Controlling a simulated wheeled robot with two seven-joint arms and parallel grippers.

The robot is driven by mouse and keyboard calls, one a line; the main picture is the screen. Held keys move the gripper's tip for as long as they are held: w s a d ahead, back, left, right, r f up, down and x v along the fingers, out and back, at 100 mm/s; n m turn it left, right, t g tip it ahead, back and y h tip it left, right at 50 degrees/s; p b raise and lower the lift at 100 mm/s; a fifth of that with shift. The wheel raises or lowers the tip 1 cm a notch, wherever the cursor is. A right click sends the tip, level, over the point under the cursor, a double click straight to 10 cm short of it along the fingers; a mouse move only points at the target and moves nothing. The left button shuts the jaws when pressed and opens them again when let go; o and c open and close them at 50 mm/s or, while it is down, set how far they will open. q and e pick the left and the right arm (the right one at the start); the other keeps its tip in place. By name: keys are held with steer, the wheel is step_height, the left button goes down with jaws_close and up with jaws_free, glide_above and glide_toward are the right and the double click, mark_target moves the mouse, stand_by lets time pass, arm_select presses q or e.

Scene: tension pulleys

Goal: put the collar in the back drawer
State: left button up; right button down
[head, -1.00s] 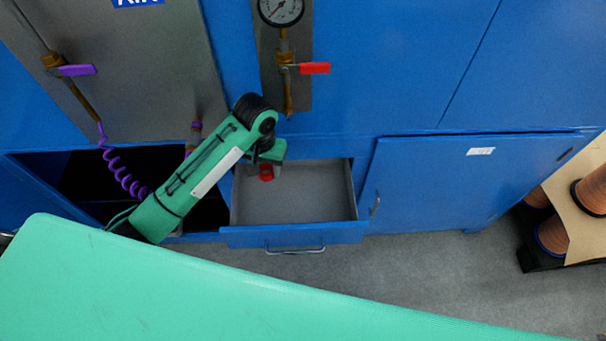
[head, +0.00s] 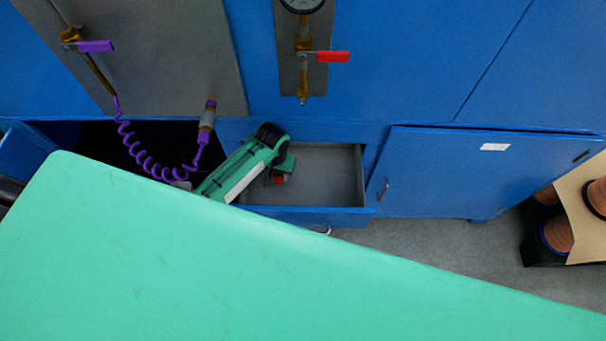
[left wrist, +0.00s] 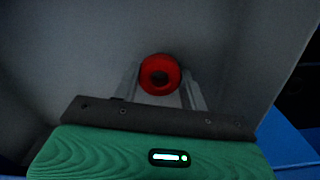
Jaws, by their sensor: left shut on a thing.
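The collar is a small red ring (left wrist: 160,75). In the left wrist view it sits between the fingertips of my left gripper (left wrist: 160,88), which is shut on it. In the head view the red collar (head: 278,180) shows in part under my left gripper (head: 279,176), inside the open grey drawer (head: 330,180). The drawer's grey inner surface fills the background of the left wrist view. I cannot tell whether the collar touches the drawer floor. My right gripper is not in view.
A green surface (head: 200,260) covers the foreground and hides part of the drawer front. A purple coiled hose (head: 150,165) hangs left of my arm. A blue door (head: 470,170) stands right of the drawer. A red-handled valve (head: 332,56) is above.

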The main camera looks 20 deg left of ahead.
mark_target(303, 181)
arm_select(q)
steer(key=d, duration=0.2)
steer(key=w+d, duration=0.1)
steer(key=d, duration=0.1)
steer(key=shift+w+p, duration=0.1)
steer(key=shift+p, duration=0.25)
steer(key=d, duration=0.2)
steer(key=w+d, duration=0.1)
steer(key=d, duration=0.1)
steer(key=shift+r+p, duration=0.1)
steer(key=shift+p, duration=0.2)
steer(key=shift+a+f, duration=0.2)
steer(key=shift+f, duration=0.5)
steer(key=shift+f, duration=0.15)
steer(key=o, duration=1)
steer(key=shift+r, duration=3.9)
